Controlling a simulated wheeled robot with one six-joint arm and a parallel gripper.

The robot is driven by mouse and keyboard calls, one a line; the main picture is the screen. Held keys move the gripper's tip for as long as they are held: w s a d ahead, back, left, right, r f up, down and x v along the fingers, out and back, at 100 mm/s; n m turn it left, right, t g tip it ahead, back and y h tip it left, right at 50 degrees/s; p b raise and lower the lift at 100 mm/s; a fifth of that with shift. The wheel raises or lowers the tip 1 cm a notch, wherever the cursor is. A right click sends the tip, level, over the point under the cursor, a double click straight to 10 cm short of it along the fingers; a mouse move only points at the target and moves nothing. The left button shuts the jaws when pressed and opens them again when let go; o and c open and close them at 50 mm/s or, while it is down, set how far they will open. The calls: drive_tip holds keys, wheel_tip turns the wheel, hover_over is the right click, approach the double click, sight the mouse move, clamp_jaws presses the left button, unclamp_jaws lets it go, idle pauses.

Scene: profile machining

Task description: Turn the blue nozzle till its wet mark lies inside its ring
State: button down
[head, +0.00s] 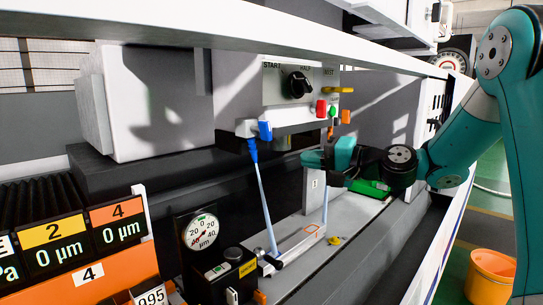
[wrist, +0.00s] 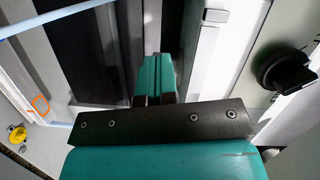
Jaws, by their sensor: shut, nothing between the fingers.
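The blue nozzle (head: 252,149) hangs under the machine head, left of my gripper, with a blue block (head: 265,131) beside it. A pale blue jet (head: 264,205) runs from it down to the front of the grey bed. A small orange outlined ring (head: 312,229) lies on a pale strip, to the right of the jet's foot; the ring also shows in the wrist view (wrist: 40,105). The wet mark itself is too small to make out. My gripper (head: 312,158) is shut and empty, to the right of the nozzle and apart from it. Its teal fingers (wrist: 156,78) are together in the wrist view.
A black knob (head: 297,85) sits on the panel above, with red (head: 321,108) and green (head: 333,111) parts and an orange part (head: 346,116) near my gripper. A dial gauge (head: 201,232) stands front left. A yellow knob (head: 334,241) sits on the bed.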

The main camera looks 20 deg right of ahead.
drive_tip(key=w+a+f+p, duration=0.1)
drive_tip(key=w+a+p, duration=0.2)
drive_tip(key=a, duration=0.4)
drive_tip(key=shift+w+a+p, duration=0.3)
drive_tip(key=shift+w, duration=0.55)
drive_tip(key=shift+f, duration=0.1)
